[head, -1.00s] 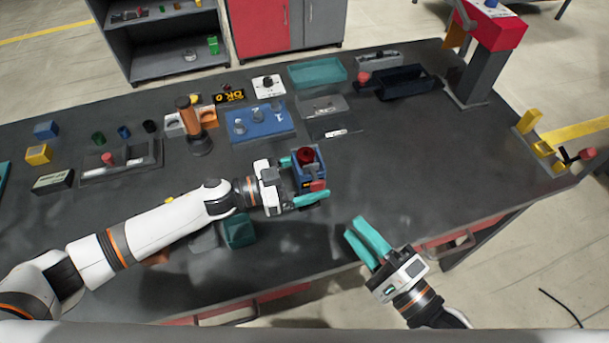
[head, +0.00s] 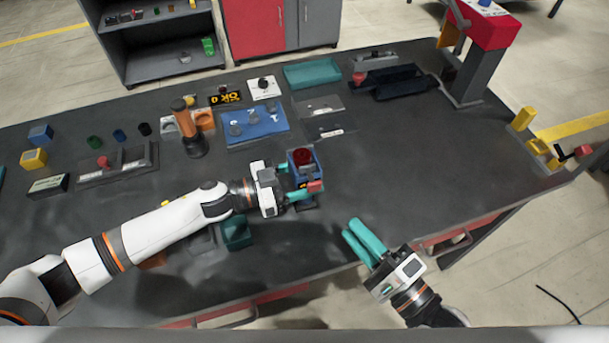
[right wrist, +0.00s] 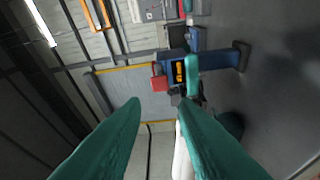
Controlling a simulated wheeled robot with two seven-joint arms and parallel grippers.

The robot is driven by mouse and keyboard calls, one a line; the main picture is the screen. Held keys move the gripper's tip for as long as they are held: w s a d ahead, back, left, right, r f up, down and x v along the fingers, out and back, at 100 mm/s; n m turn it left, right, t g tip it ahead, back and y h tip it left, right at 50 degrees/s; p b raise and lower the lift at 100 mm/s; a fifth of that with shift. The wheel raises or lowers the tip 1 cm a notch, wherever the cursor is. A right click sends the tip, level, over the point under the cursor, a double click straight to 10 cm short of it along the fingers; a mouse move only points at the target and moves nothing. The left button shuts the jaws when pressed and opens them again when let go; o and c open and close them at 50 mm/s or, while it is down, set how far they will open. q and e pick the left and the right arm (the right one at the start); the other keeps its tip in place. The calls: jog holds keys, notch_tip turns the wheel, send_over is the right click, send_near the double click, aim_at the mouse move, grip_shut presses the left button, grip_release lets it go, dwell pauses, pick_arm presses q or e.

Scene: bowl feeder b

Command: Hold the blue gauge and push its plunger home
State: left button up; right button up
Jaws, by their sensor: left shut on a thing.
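The blue gauge (head: 305,171) stands near the middle of the table in the head view, with a dark red round part on top and a brighter red block (head: 315,187) on its near side. My left gripper (head: 297,182) is shut on it from the left, and its fingers hide part of the body. In the right wrist view the gauge (right wrist: 221,59) lies sideways, with a yellow display, the red block (right wrist: 159,84) and a dark foot. My right gripper (head: 358,239) is empty near the table's front edge, apart from the gauge; its fingers (right wrist: 158,108) are separated.
A blue panel with round knobs (head: 268,120) and an orange-topped post (head: 188,132) stand behind the left gripper. A dark green block (head: 237,232) lies in front of the left arm. A red-topped press (head: 483,35) stands at the back right. The table right of the gauge is clear.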

jog(key=shift+a, duration=0.1)
jog(key=shift+c, duration=1.4)
jog(key=shift+s+a+n, duration=0.1)
jog(key=shift+a+n, duration=0.15)
jog(key=shift+n, duration=0.35)
grip_shut()
jog(key=shift+w+a+r+n+t+h, duration=0.1)
jog(key=shift+w+a+n+t+h, duration=0.6)
jog(key=shift+n, duration=1.75)
jog(key=shift+w+a+r+n+t+h, duration=0.15)
jog(key=shift+w+a+n+h, duration=1.05)
jog(key=shift+n, duration=1.2)
jog(key=shift+w+a+r+n+t+h, duration=0.1)
jog(key=shift+w+a+n+t+h, duration=0.25)
jog(key=shift+w+a+n+h, duration=1.4)
